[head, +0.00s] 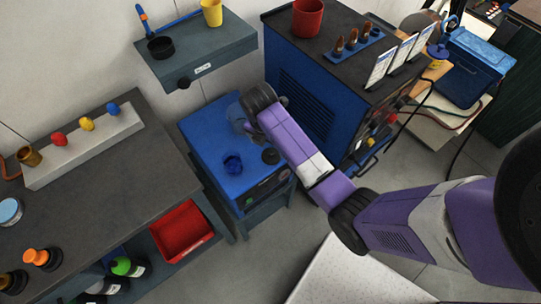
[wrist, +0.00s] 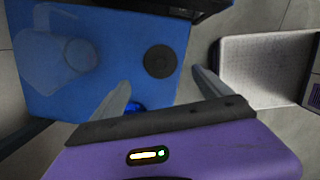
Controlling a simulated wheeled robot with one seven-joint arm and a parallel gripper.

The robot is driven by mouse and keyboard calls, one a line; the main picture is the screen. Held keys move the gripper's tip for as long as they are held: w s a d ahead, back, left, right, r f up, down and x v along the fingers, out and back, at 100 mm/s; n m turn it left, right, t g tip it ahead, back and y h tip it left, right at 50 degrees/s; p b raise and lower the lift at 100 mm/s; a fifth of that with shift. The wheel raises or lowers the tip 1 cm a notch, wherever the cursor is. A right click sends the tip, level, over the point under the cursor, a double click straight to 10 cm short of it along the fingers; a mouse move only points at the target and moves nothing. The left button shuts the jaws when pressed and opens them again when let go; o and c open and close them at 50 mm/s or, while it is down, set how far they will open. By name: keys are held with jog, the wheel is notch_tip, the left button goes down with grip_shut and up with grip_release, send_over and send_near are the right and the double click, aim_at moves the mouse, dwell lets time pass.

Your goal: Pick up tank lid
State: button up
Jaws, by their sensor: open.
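A small round dark-blue piece (head: 233,164), which looks like the tank lid, lies on top of the blue tank unit (head: 200,130). A flat black round disc (head: 270,156), a cap or opening, is beside it to the right. In the wrist view, my gripper (wrist: 160,77) is open and empty above the unit. Its two fingers are wide apart. The blue piece (wrist: 137,106) is mostly hidden by the left finger and gripper body; the black disc (wrist: 159,61) shows beyond the fingertips. In the head view my arm hides the fingers.
A blue machine (head: 310,100) with a red cup (head: 307,17) on top stands close behind and right of the unit. A wall shelf (head: 200,60) hangs above. A dark bench (head: 130,170) with a red bin (head: 181,231) is at left.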

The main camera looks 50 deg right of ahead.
aim_at(271, 153)
jog(key=shift+d+f, duration=0.25)
jog(key=shift+f, duration=1)
jog(key=shift+d+f, duration=0.3)
jog(key=shift+f, duration=0.95)
jog(key=shift+d+f, duration=0.25)
jog(key=shift+f, duration=1)
jog(key=c, duration=1.4)
